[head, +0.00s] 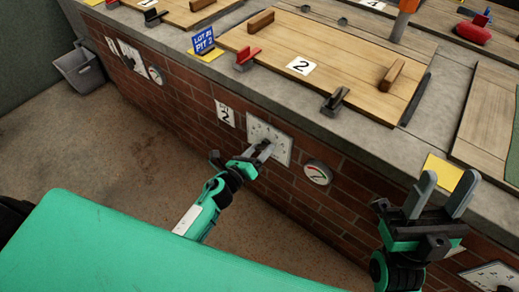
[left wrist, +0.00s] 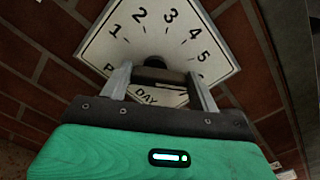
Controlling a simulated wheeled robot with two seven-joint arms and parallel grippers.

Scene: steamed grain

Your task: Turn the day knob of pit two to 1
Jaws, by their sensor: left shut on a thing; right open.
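The day plate of pit two (head: 281,150) is a white dial on the brick wall, beside a paper marked 2 (head: 225,114). In the left wrist view, the plate (left wrist: 110,50) shows the numbers 1 to 5 in an arc and the word DAY. My left gripper (head: 265,151) is at the plate, its fingers shut on the dark day knob (left wrist: 158,76). The gripper hides part of the knob, and I cannot tell which number it points to. My right gripper (head: 447,181) is open and empty, raised by the counter edge at the right.
A round gauge (head: 318,173) is on the wall right of the plate. Above, a wooden lid (head: 345,75) marked 2 lies on the stone counter by a blue pit 2 sign (head: 203,41). A grey bin (head: 78,70) stands far left. The floor at left is clear.

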